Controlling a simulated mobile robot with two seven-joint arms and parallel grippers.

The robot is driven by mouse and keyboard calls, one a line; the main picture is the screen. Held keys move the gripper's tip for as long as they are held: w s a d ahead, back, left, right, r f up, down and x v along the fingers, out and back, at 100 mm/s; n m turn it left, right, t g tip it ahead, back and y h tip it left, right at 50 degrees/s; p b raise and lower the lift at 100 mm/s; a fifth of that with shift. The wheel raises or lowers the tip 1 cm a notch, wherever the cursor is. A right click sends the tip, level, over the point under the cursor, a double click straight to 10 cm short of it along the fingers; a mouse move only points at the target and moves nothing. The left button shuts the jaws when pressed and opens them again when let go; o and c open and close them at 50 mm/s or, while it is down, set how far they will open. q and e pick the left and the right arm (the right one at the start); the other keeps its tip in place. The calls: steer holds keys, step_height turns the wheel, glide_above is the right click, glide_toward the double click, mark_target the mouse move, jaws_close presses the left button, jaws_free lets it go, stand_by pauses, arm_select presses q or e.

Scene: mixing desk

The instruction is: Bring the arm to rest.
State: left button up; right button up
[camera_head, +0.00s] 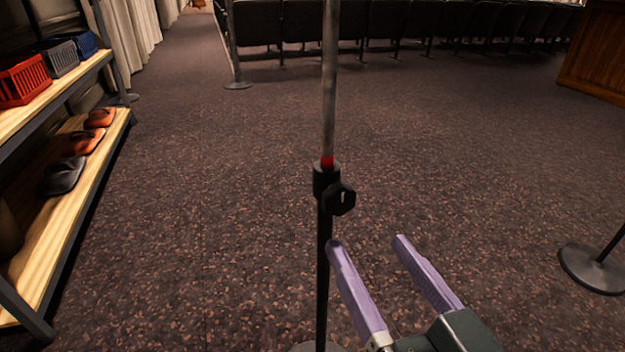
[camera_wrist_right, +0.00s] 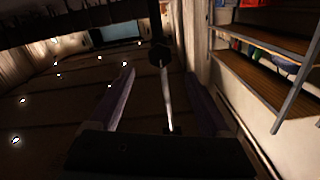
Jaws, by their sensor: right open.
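My right gripper (camera_head: 368,240) has two purple fingers spread apart with nothing between them in the head view. It is just to the right of a dark stand with a metal upper pole (camera_head: 329,90), a red band and a black clamp knob (camera_head: 338,198). In the right wrist view the gripper (camera_wrist_right: 163,85) is also open, and the stand's pole (camera_wrist_right: 166,95) and knob (camera_wrist_right: 158,55) show beyond and between the fingers; I cannot tell the gap to them. My left gripper is not in view.
A wooden shelf (camera_head: 70,190) on the left holds a red basket (camera_head: 22,82), other baskets and shoes. A round stand base (camera_head: 590,268) is on the right. Chairs (camera_head: 400,20) line the back. The carpet between is open.

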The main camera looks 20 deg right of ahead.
step_height(320, 180, up, 11)
steer(key=a+n+g+y+p, duration=0.2)
steer(key=n+g+y+p, duration=0.15)
steer(key=p, duration=0.95)
steer(key=s+d+r+g+h+p, duration=0.2)
steer(key=s+d+r+g+p, duration=0.25)
steer(key=s+r+p, duration=0.6)
steer(key=s+d+r+g+h+p, duration=0.25)
steer(key=s+r+g+p, duration=0.3)
steer(key=r+p, duration=0.95)
step_height(320, 180, up, 34)
steer(key=w+p, duration=0.1)
steer(key=p, duration=3.3)
steer(key=shift+n+g+y+p, duration=0.3)
steer(key=shift+n+g+p, duration=0.1)
steer(key=shift+n+g, duration=0.05)
